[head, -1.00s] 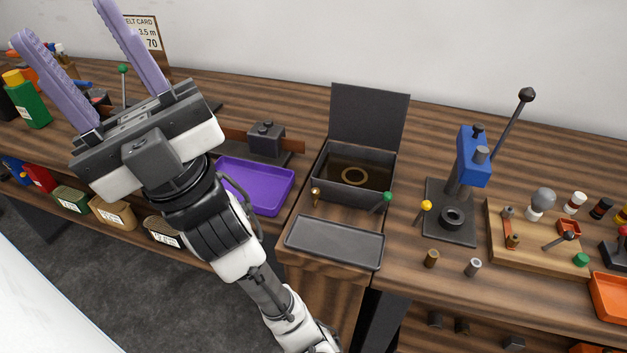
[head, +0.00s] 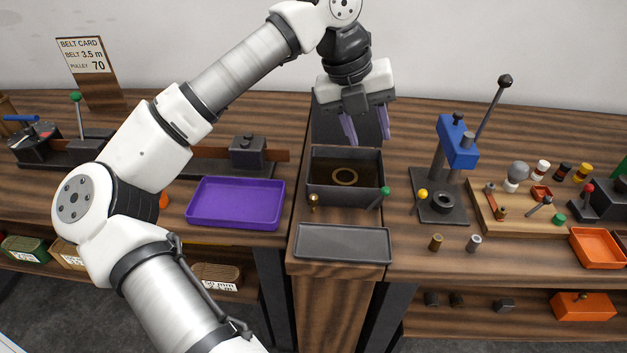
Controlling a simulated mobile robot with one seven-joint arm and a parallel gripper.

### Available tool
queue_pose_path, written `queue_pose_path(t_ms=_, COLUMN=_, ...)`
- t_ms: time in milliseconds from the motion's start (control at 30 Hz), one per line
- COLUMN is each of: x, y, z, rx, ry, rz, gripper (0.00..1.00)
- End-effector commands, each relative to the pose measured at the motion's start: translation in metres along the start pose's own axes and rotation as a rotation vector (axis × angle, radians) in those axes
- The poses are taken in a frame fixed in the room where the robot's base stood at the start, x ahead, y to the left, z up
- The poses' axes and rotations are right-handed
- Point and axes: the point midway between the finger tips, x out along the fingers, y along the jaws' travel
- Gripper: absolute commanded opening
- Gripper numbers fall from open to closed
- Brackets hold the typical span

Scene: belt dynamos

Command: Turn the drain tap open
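A dark open box (head: 344,193) stands on the bench with its lid (head: 328,118) raised at the back. A brass ring (head: 345,176) lies in the brownish contents of the box. A small brass fitting (head: 314,202) is at the box's front left, and a lever with a green knob (head: 384,192) is at its front right. I cannot tell for certain which of these is the drain tap. My gripper (head: 368,140) points down above the box's back right, in front of the lid. Its two purple fingers are apart with nothing between them, clear of both fittings.
A grey tray (head: 343,256) lies in front of the box. A purple tray (head: 236,224) is to its left. A brass bushing (head: 436,242) and a grey one (head: 474,243) stand on the bench.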

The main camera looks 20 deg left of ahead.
Motion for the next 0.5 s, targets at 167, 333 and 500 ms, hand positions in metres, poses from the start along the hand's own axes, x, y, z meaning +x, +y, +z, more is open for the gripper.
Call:
queue_pose_path(t_ms=167, x=-0.003, y=0.079, z=0.007, rx=-0.223, ry=0.028, rz=0.290, gripper=0.39)
queue_pose_path(t_ms=333, x=0.004, y=0.098, z=0.006, rx=-0.271, ry=0.037, rz=0.349, gripper=0.39)
queue_pose_path(t_ms=500, x=0.030, y=0.106, z=0.003, rx=-0.269, ry=0.039, rz=0.345, gripper=0.39)
